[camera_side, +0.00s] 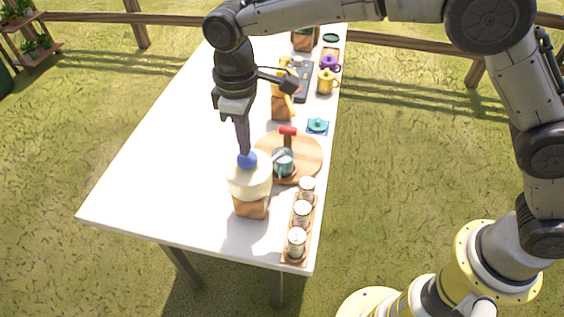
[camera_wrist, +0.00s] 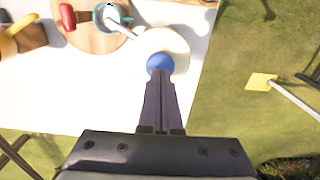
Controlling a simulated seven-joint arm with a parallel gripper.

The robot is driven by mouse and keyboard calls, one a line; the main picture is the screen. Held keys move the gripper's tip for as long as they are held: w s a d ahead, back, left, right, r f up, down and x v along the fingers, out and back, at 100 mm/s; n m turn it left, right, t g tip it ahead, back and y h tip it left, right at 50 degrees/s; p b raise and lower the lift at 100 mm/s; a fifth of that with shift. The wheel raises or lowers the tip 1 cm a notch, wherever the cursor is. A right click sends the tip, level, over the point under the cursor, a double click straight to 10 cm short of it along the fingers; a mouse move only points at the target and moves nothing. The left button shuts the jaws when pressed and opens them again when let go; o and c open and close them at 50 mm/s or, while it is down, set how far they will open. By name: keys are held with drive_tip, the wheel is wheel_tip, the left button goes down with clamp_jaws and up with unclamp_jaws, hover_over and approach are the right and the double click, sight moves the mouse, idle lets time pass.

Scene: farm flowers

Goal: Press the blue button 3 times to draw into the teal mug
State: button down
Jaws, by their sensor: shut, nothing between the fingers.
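The blue button (camera_side: 247,159) is a round knob on top of a cream dispenser (camera_side: 250,181) with a wooden base, near the front of the table. My gripper (camera_side: 244,148) is shut and points down, its tips at the top of the button. The side view cannot show clearly whether they touch. In the wrist view the button (camera_wrist: 160,63) lies just past the closed fingertips. The teal mug (camera_side: 283,160) stands beside the dispenser, under its spout, at the edge of a round wooden board. The mug (camera_wrist: 106,20) also shows in the wrist view, partly covered by the spout.
A red-handled object (camera_side: 288,132) lies on the round wooden board (camera_side: 309,150). A wooden rack (camera_side: 288,257) with small jars stands at the front right. A teal lidded dish (camera_side: 317,125), a yellow mug (camera_side: 326,82) and a purple mug (camera_side: 329,63) stand farther back. The table's left side is clear.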

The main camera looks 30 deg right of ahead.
drive_tip(key=shift+f, duration=0.1)
idle(0.5)
drive_tip(key=shift+f, duration=1.25)
drive_tip(key=shift+r, duration=1.4)
idle(1.6)
drive_tip(key=shift+r, duration=3)
